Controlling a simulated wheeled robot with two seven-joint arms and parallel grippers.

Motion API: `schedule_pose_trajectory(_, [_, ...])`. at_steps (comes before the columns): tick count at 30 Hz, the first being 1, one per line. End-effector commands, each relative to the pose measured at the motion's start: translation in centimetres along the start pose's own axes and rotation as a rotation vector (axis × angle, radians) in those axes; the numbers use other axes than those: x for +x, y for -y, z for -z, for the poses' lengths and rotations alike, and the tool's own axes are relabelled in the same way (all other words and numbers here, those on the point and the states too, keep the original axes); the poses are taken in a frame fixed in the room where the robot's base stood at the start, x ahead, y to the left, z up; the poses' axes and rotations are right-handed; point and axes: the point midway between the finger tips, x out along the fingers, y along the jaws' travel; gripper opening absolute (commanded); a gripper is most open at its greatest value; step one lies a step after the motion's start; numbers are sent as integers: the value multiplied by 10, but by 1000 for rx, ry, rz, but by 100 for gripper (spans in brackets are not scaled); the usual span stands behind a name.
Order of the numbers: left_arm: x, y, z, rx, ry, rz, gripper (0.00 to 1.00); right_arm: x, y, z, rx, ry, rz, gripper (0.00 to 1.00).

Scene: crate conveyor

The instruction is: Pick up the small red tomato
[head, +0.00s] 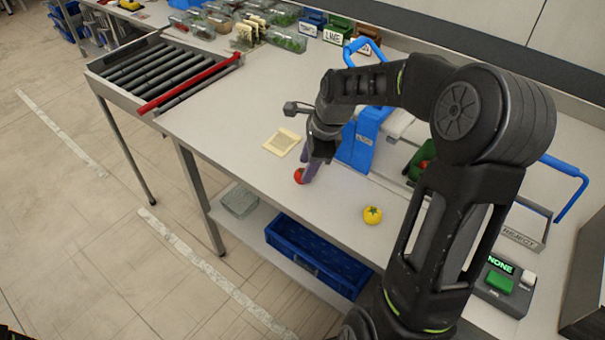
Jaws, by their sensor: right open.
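The small red tomato (298,176) lies on the light worktop near its front edge, left of the middle of the bench. My right gripper (305,174) points down at it, with its purple-grey fingers right beside the tomato. The gripper is open. Part of the tomato is hidden by a finger, and I cannot tell whether they touch. My left gripper is not in view.
A yellow tomato (372,215) sits on the worktop to the right. A cream square (282,142) lies behind the red tomato, and a blue device (362,140) stands right of the gripper. A roller conveyor (150,70) with a red bar is at left. A blue crate (315,262) is below.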

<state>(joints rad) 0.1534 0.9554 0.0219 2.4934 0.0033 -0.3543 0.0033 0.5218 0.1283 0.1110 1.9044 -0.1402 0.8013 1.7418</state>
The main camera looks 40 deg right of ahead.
Motion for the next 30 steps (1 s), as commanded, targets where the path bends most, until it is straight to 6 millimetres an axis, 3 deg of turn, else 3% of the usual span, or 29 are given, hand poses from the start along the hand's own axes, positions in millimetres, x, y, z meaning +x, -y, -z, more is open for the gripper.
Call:
schedule_pose_trajectory(7, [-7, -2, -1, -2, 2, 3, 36, 29, -1, 0, 1, 0, -1, 44])
schedule_pose_trajectory(25, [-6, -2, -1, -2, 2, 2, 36, 30, 0, 0, 0, 0, 0, 44])
schedule_pose_trajectory(30, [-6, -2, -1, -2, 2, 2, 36, 30, 0, 0, 0, 0, 0, 31])
